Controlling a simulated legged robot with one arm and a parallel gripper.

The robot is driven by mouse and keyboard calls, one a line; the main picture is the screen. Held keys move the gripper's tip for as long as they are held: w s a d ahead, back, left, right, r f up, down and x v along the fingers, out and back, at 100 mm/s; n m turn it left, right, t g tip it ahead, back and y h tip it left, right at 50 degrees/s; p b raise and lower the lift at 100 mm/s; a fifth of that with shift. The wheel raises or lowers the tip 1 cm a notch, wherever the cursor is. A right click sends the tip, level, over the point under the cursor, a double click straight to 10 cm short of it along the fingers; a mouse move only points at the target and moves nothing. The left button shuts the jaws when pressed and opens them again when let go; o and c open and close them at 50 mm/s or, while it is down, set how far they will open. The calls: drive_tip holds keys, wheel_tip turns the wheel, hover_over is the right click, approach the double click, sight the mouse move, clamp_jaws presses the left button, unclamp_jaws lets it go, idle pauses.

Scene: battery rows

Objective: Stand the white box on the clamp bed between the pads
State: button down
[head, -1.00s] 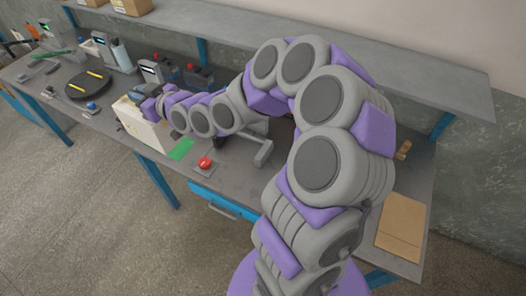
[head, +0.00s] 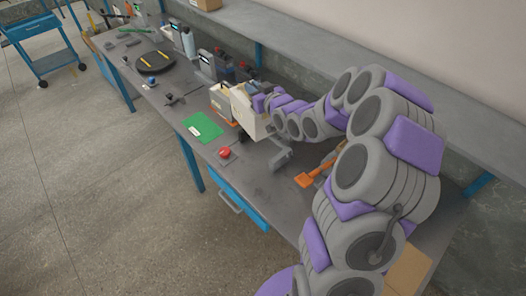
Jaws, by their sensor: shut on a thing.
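The white box (head: 246,112) is held upright at the end of my arm, near the middle of the bench. My gripper (head: 260,103) is shut on its upper right part; its fingertips are largely hidden. A grey metal fixture (head: 281,158), which looks like part of the clamp, shows just right of and below the box. The clamp bed and its pads are hidden or cannot be made out behind the box and my arm. I cannot tell whether the box touches anything beneath it.
A green mat (head: 202,127) and a red button (head: 225,153) lie left of the fixture. A smaller pale box (head: 221,101) stands close behind the white box. An orange-handled tool (head: 306,179) lies to the right. A long shelf (head: 290,62) overhangs the back.

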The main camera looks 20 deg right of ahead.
drive_tip(key=w+d+f+y, duration=0.1)
drive_tip(key=w+d+f, duration=0.2)
drive_tip(key=d+f, duration=0.4)
wheel_tip(320, 180, down, 15)
drive_tip(key=a+n+y+b, duration=0.1)
drive_tip(key=n+y, duration=0.1)
drive_tip(key=shift+w+a+g+b, duration=0.35)
drive_tip(key=shift+w+g+b, duration=0.05)
drive_tip(key=shift+w, duration=0.05)
drive_tip(key=c, duration=1.1)
unclamp_jaws()
drive_tip(key=shift+a+f, duration=0.15)
drive_tip(key=shift+a, duration=0.05)
